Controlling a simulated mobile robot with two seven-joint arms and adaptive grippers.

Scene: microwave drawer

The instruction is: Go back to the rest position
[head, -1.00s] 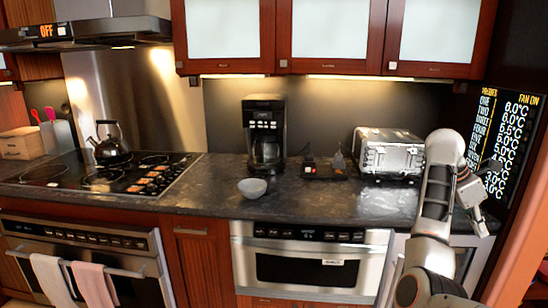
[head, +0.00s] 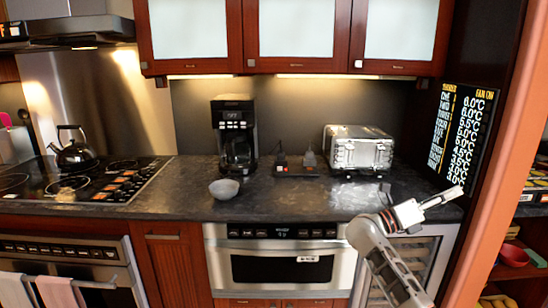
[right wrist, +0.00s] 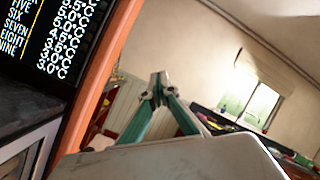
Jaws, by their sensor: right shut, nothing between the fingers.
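My right gripper (head: 456,192) is in the head view at the right, in front of the counter's right end and pointing right. Its fingers are together with nothing between them. In the right wrist view the green fingers (right wrist: 158,82) meet at their tips, against a pale wall. My right arm comes up from the bottom edge of the head view. My left gripper is in neither view. The microwave drawer (head: 285,268) below the counter is shut.
The dark counter (head: 310,200) holds a grey bowl (head: 224,189), a coffee maker (head: 234,135) and a silver toaster (head: 358,150). A temperature panel (head: 462,130) stands behind my gripper. An orange post (head: 510,170) and shelves (head: 515,260) are at the right.

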